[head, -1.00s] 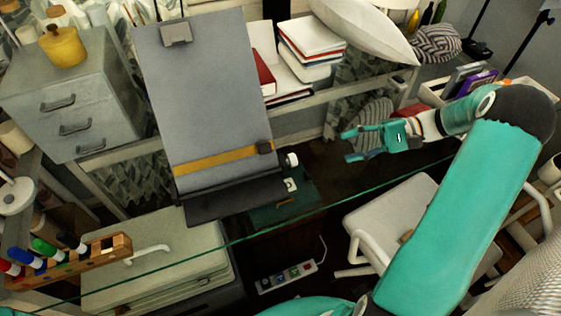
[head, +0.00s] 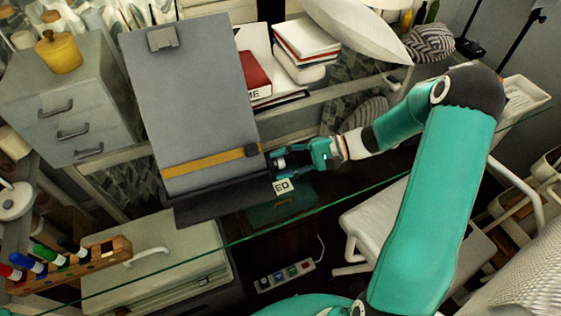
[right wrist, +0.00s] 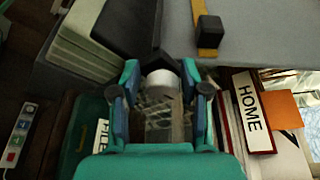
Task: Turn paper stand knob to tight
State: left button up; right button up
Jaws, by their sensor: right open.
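The grey paper stand (head: 195,100) leans back on the glass desk, with a yellow ruler bar (head: 210,168) across its lower part and a dark ledge below. Its white and dark knob (head: 280,163) sticks out at the lower right side. My right gripper (head: 283,162) is at the knob, coming from the right. In the right wrist view the knob (right wrist: 161,82) lies between the two open fingertips, with the stand just beyond; I cannot tell whether either finger touches it. My left gripper is not in view.
A small lettered card (head: 283,187) is just below the gripper. Books (head: 254,75) lie behind the stand; a HOME label (right wrist: 252,112) shows right of the fingers in the wrist view. A marker rack (head: 70,262) and a grey drawer unit (head: 70,110) stand at left.

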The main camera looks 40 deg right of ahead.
jog(key=shift+w+a+f, duration=0.15)
jog(key=shift+a, duration=0.15)
grip_shut()
dwell(0.3)
